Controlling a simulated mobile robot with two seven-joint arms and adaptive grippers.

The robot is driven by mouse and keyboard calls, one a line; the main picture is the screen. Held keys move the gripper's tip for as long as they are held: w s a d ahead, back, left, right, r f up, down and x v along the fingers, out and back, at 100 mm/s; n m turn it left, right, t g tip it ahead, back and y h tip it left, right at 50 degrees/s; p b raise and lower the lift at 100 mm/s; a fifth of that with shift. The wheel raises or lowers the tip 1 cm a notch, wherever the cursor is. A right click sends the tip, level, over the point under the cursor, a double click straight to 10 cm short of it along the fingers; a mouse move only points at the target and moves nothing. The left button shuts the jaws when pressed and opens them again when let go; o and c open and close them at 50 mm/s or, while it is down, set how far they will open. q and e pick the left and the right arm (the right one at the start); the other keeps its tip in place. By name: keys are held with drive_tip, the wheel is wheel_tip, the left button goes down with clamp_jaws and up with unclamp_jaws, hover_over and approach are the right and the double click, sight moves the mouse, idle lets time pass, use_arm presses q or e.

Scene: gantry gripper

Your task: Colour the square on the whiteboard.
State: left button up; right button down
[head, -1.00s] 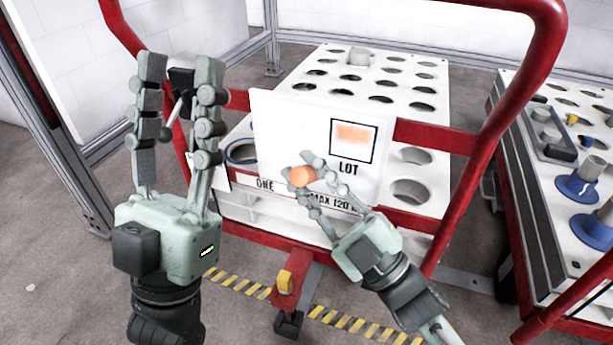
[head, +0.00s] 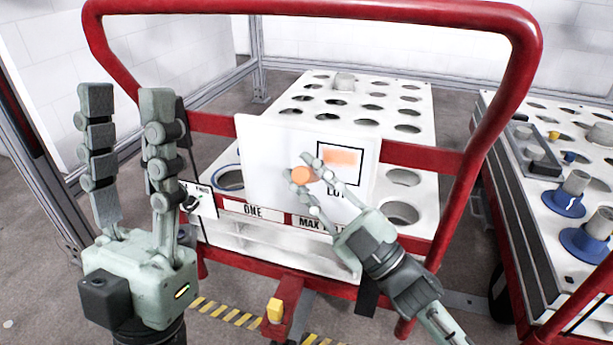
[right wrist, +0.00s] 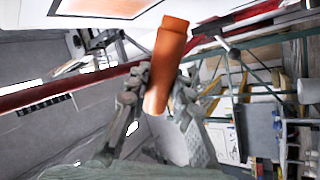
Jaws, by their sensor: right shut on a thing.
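The whiteboard (head: 270,170) hangs on the red cart frame. Its black-outlined square (head: 341,162) holds a pale orange patch, with white left around the patch, and also shows at the top of the right wrist view (right wrist: 105,6). My right gripper (head: 306,172) is shut on an orange cylindrical marker (head: 302,175), in front of the board just left of and below the square. The marker shows clearly between the fingers in the right wrist view (right wrist: 167,62). I cannot tell whether it touches the board. My left gripper (head: 125,95) is open and empty, fingers upright, left of the board.
The red cart frame (head: 478,180) surrounds the board. A white rack with round holes (head: 390,90) stands behind it. Another cart at right carries blue-based pieces (head: 563,203) and a grey tray (head: 535,150). A yellow pedal (head: 275,310) is low in front.

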drive_tip(key=shift+w+d, duration=0.25)
drive_tip(key=shift+w, duration=0.5)
idle(0.4)
drive_tip(key=shift+d, duration=0.1)
drive_tip(key=shift+s+d+p, duration=0.75)
drive_tip(key=shift+s+d, duration=0.35)
drive_tip(key=shift+d, duration=2.15)
drive_tip(key=shift+w+a+p, duration=0.15)
drive_tip(key=shift+w+a, duration=0.2)
drive_tip(key=shift+a, duration=0.8)
drive_tip(key=shift+w+a+p, duration=0.15)
drive_tip(key=shift+w+a, duration=0.25)
drive_tip(key=shift+a, duration=0.7)
drive_tip(key=shift+w+a+p, duration=0.15)
drive_tip(key=shift+w+a, duration=0.2)
drive_tip(key=shift+a, duration=0.8)
